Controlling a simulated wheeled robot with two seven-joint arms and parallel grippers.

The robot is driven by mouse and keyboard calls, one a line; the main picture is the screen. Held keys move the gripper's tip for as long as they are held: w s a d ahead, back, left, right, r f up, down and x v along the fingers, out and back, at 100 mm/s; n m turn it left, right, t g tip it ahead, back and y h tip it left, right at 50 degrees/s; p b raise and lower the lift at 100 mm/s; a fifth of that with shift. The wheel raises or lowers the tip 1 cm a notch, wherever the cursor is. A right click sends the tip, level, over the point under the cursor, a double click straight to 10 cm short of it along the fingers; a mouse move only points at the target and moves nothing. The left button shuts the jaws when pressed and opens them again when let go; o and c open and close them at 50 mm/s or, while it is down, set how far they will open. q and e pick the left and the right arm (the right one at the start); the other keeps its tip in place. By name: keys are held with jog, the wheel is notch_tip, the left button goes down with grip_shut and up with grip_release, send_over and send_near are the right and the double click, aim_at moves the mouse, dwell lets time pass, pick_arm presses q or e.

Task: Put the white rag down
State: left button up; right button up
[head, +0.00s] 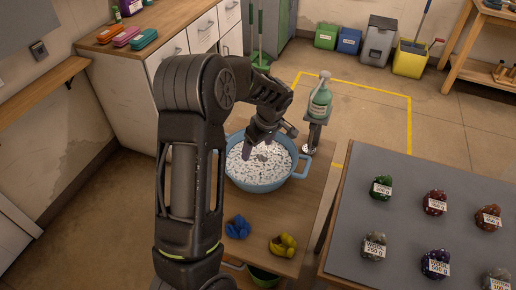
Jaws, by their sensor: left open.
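My left gripper (268,146) is open, its fingers pointing down over the blue basin (268,187). The basin stands on a wooden counter and is filled with a white, speckled mass (262,168). A small greyish patch shows on it just below the fingers; I cannot tell whether it is a rag. I cannot make out a separate white rag, and nothing is clearly held between the fingers. A crumpled blue rag (238,227) and a crumpled yellow rag (283,245) lie on the counter in front of the basin. My right gripper is not in view.
A green pump bottle (320,98) stands behind the basin at the right. A grey-topped table (400,215) at the right holds several labelled dark bundles. A green container (263,276) is below the counter's front edge. Bare counter (309,205) shows right of the basin.

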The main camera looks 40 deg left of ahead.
pick_arm(q)
notch_tip(320, 180, up, 5)
jog(key=shift+r+p, duration=0.1)
jog(key=shift+p, duration=0.75)
